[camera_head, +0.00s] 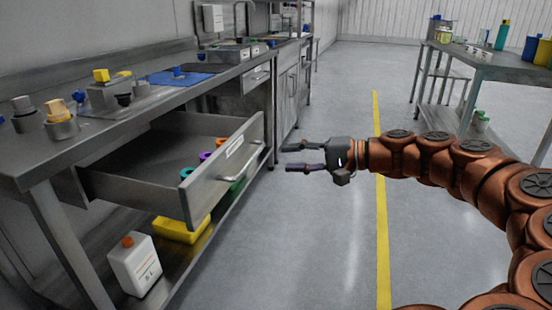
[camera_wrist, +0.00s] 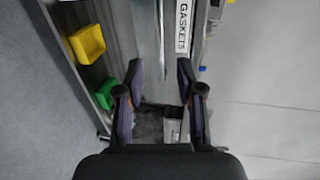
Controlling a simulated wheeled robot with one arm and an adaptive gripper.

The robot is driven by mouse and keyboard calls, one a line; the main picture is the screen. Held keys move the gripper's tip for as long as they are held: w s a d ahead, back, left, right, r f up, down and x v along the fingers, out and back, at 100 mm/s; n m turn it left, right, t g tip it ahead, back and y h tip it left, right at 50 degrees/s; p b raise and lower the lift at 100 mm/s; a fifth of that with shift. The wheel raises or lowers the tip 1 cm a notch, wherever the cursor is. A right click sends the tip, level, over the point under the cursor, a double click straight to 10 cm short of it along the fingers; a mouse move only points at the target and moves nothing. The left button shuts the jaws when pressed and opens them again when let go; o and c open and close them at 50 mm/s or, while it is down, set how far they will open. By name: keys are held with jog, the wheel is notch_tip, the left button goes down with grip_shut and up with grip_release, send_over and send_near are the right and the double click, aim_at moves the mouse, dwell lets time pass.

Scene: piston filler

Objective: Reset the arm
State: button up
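My gripper (camera_head: 290,158) is in the middle of the head view, at the end of my orange arm that reaches in from the right. Its two fingers are apart with nothing between them. It points left and is a little to the right of the open drawer's handle (camera_head: 254,160), apart from it. In the wrist view my gripper (camera_wrist: 157,75) also shows open and empty. The drawer front there carries a GASKETS label (camera_wrist: 183,25).
The steel workbench (camera_head: 130,122) has its drawer (camera_head: 215,178) pulled out. A yellow bin (camera_head: 180,230) and white jug (camera_head: 134,265) stand on the lower shelf. Another table (camera_head: 490,66) stands at the right back. The floor around the yellow line (camera_head: 379,200) is clear.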

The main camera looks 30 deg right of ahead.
jog(key=shift+s+d+r, duration=0.15)
jog(key=shift+s+d, duration=0.25)
jog(key=shift+s, duration=0.15)
jog(key=s+a+r+n+g+h+p, duration=0.1)
jog(key=s+a+r+n+g+p, duration=0.2)
jog(key=a+p, duration=0.35)
jog(key=s+a+r+n+g+p, duration=0.1)
jog(key=s+a+r+g+p, duration=0.2)
jog(key=a+p, duration=0.4)
jog(key=s+a+r+n+g+h+p, duration=0.1)
jog(key=a+r+n+g+p, duration=0.2)
jog(key=a+r+p, duration=0.4)
jog(key=s+r+n+g+h+p, duration=0.1)
jog(key=s+r+h+p, duration=0.3)
jog(key=s+p, duration=0.4)
jog(key=s+d+r+n+g+h+p, duration=0.1)
jog(key=s+r+g+h+p, duration=0.2)
jog(key=s+p, duration=0.6)
jog(key=r+h+p, duration=0.1)
jog(key=p, duration=0.2)
jog(key=shift+s+d+r+n+g, duration=0.15)
jog(key=shift+s+d+n+g, duration=0.05)
jog(key=shift+n+g, duration=0.2)
dwell(3.0)
